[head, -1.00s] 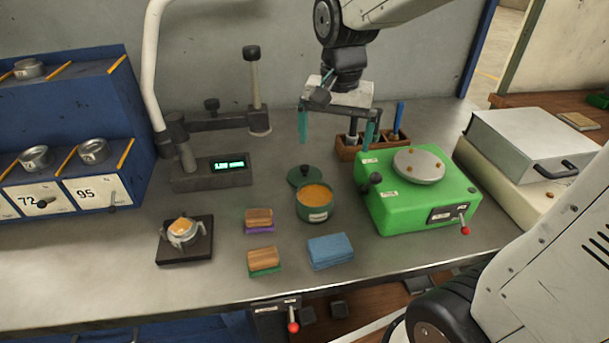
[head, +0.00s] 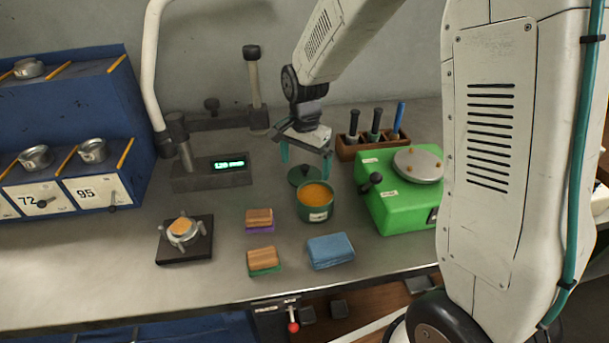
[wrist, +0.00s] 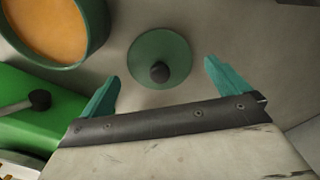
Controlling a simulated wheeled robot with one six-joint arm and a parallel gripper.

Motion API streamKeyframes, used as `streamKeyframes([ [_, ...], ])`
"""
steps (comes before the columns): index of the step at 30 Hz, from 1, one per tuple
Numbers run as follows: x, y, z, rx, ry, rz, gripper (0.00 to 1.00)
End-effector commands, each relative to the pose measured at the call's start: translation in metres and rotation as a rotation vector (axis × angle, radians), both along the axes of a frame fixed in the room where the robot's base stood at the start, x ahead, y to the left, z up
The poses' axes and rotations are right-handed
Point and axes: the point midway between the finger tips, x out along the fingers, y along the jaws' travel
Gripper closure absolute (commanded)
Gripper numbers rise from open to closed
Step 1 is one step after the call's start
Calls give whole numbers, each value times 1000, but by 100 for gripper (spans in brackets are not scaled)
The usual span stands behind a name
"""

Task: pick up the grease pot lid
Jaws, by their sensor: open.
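The grease pot lid (head: 303,175) is a dark green disc with a black knob, lying on the bench behind the green grease pot (head: 316,212), which is open and full of orange grease. In the wrist view the lid (wrist: 160,60) lies flat with its knob up, ahead of and between the teal fingertips. The pot (wrist: 62,58) shows at upper left there. My gripper (head: 305,160) is open and empty, above and just behind the lid; its fingertips (wrist: 160,80) are apart on either side, not touching the lid.
The green machine (head: 395,195) stands right of the pot, with a wooden tool holder (head: 372,148) behind it. A gauge with a lit display (head: 212,172) stands left. Brushes (head: 262,258) and a blue cloth (head: 330,250) lie in front. My arm hides the right side.

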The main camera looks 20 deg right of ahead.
Motion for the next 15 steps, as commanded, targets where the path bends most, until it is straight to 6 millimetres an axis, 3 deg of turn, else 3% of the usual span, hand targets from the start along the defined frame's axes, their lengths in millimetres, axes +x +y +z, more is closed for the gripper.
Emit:
streamKeyframes([
  [4,0,0,-16,0,0,0,0],
  [11,0,0,-18,0,-1,0,0],
  [12,0,0,-18,0,-1,0,3],
  [15,0,0,-18,0,-1,0,31],
])
